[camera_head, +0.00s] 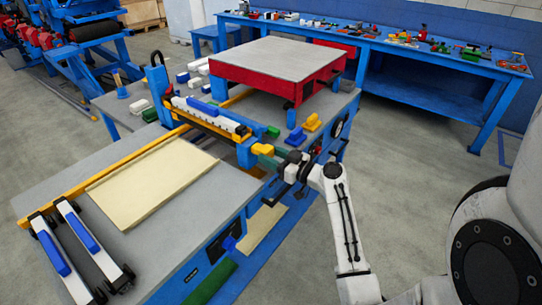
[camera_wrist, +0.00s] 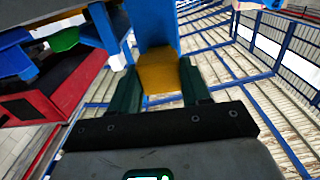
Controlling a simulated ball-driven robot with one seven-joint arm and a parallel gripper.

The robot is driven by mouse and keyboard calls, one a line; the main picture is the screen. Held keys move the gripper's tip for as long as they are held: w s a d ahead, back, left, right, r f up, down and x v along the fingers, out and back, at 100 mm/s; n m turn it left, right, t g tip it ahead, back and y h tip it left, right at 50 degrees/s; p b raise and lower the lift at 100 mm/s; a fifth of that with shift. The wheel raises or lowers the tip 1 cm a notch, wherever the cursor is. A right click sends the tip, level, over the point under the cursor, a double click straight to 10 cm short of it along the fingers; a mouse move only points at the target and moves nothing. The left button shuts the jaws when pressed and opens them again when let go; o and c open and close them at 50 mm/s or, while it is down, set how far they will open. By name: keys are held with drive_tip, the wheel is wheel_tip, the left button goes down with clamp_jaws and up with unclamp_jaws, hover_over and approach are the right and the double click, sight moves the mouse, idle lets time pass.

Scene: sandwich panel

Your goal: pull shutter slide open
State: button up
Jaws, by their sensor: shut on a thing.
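The yellow handle (camera_head: 262,149) of the shutter slide sticks out at the right end of the blue crossbeam (camera_head: 213,117) of the panel machine. My gripper (camera_head: 270,158) reaches it from the right, with its dark green fingers at the handle. In the wrist view the yellow handle (camera_wrist: 158,72) lies between the two fingers of my gripper (camera_wrist: 160,92), which is shut on it. A blue upright part (camera_wrist: 152,25) runs on beyond the handle. The slide's inner part and how far it is open cannot be told.
A cream panel (camera_head: 150,182) lies on the grey machine table (camera_head: 95,165), left of the crossbeam. A red box with a grey top (camera_head: 278,62) stands behind. Yellow and blue blocks (camera_head: 304,128) sit near the table's right edge. The floor to the right (camera_head: 420,170) is clear.

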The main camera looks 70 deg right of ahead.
sight(271, 155)
drive_tip(key=shift+s+a, duration=0.1)
drive_tip(key=shift+s, duration=0.65)
drive_tip(key=shift+s+a+b, duration=0.15)
drive_tip(key=shift+s+b, duration=0.15)
drive_tip(key=shift+s, duration=0.4)
drive_tip(key=shift+b+v, duration=0.3)
drive_tip(key=shift+v, duration=0.6)
drive_tip(key=o, duration=0.9)
drive_tip(key=shift+a, duration=0.1)
drive_tip(key=shift+b+v, duration=1.2)
drive_tip(key=shift+v, duration=3.3)
